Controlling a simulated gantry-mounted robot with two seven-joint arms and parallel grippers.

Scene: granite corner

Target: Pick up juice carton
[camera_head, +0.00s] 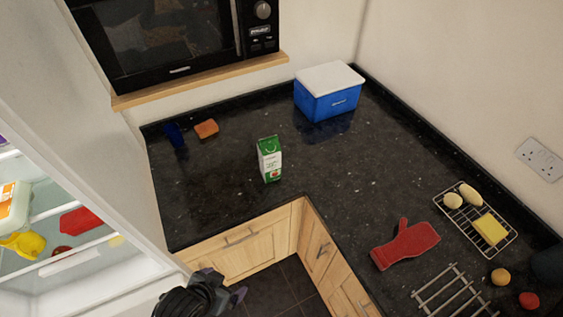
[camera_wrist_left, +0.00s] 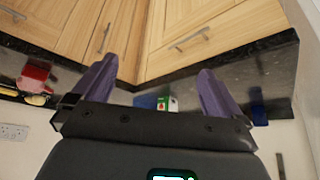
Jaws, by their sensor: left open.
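The juice carton (camera_head: 270,159), green and white, stands upright on the dark granite counter (camera_head: 225,200) near its inner corner. It also shows small between my fingers in the left wrist view (camera_wrist_left: 172,105), where the scene appears upside down. My left gripper (camera_head: 226,284) is at the bottom of the head view, over the floor in front of the cabinets and well apart from the carton. Its purple fingers are spread open and empty in the left wrist view (camera_wrist_left: 158,66). My right gripper is not in view.
A blue cooler box with a white lid (camera_head: 328,92) stands behind the carton. A blue cup (camera_head: 175,135) and an orange sponge (camera_head: 206,129) are at the back left. A red mitt (camera_head: 405,244) and wire rack (camera_head: 477,222) lie right. An open fridge (camera_head: 75,215) borders the left.

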